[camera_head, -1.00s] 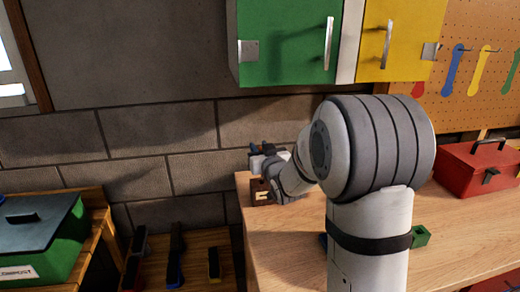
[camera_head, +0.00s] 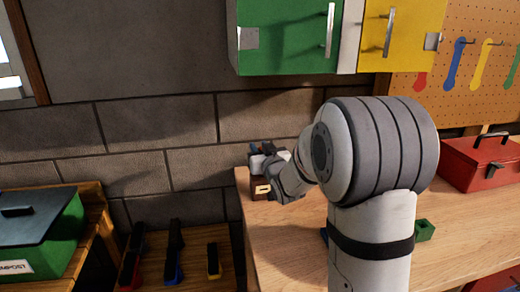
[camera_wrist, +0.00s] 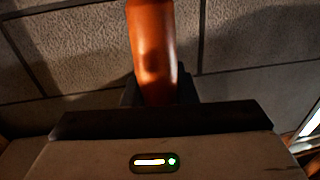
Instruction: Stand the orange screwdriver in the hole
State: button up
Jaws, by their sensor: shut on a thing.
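The orange screwdriver (camera_wrist: 152,50) shows in the wrist view as a smooth orange handle rising from between my jaws. Its lower part and tip are hidden behind the gripper body. My gripper (camera_head: 262,158) is shut on it, near the wall at the counter's left back corner. In the head view the screwdriver cannot be made out. A small brown wooden block (camera_head: 261,188) with a pale slot-like mark stands on the counter, directly below my gripper in the picture. Its top and hole are hidden, so I cannot tell whether the screwdriver touches it.
The wooden counter (camera_head: 290,245) has a small green open box (camera_head: 424,230) and a red toolbox (camera_head: 480,165) to the right. Green (camera_head: 285,45) and yellow (camera_head: 400,35) cabinets hang above.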

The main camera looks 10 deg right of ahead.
jog(key=shift+f+b, duration=0.3)
jog(key=shift+f, duration=0.05)
jog(key=o, duration=1.1)
jog(key=shift+s, duration=0.15)
jog(key=s, duration=0.5)
jog(key=s+d+b, duration=0.1)
jog(key=s, duration=0.1)
jog(key=shift+s, duration=0.25)
